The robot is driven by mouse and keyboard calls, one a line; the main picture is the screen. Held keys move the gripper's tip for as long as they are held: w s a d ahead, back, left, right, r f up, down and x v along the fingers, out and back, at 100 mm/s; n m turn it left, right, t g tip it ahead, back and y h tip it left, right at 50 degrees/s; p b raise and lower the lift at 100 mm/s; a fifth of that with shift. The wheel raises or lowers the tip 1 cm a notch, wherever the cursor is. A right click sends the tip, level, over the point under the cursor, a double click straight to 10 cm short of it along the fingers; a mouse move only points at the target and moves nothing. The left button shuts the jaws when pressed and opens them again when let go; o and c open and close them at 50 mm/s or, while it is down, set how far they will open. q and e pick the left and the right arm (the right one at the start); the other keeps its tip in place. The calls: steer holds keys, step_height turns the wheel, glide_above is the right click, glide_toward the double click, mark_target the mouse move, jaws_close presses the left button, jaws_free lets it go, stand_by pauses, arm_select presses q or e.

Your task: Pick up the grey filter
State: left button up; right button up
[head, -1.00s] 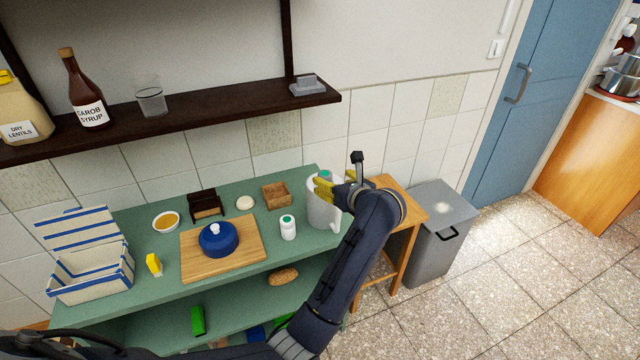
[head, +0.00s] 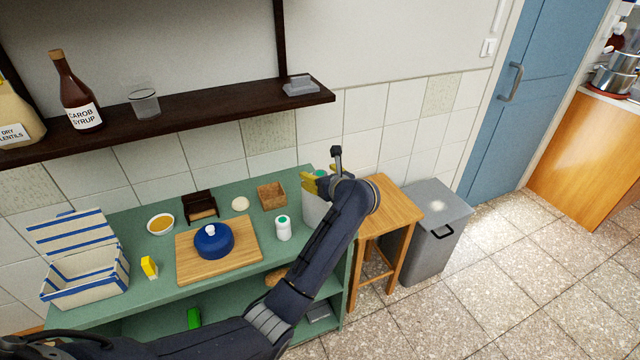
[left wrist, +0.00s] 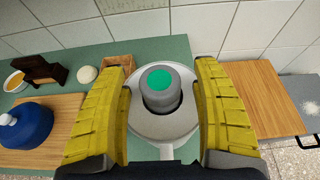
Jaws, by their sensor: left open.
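The grey filter (left wrist: 160,96), a grey cylinder with a green round top, stands upright inside a white jug (left wrist: 146,125) in the left wrist view. In the head view the jug (head: 313,212) stands at the right end of the green table, partly hidden by my left arm. The filter's green top (head: 321,173) just shows there between the fingers. My left gripper (left wrist: 162,100) is open, its yellow fingers on either side of the filter with gaps between. It also shows in the head view (head: 314,183), above the jug. My right gripper is out of view.
A white bottle with a green cap (head: 283,228) and a small wooden box (head: 271,195) stand left of the jug. A blue pot (head: 213,242) sits on a wooden board. A wooden stool (head: 392,212) and grey bin (head: 435,230) stand to the right. A dark shelf (head: 200,112) hangs above.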

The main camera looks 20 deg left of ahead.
arm_select(q)
steer(key=shift+c, duration=0.4)
steer(key=c, duration=1.3)
steer(key=shift+o, duration=0.2)
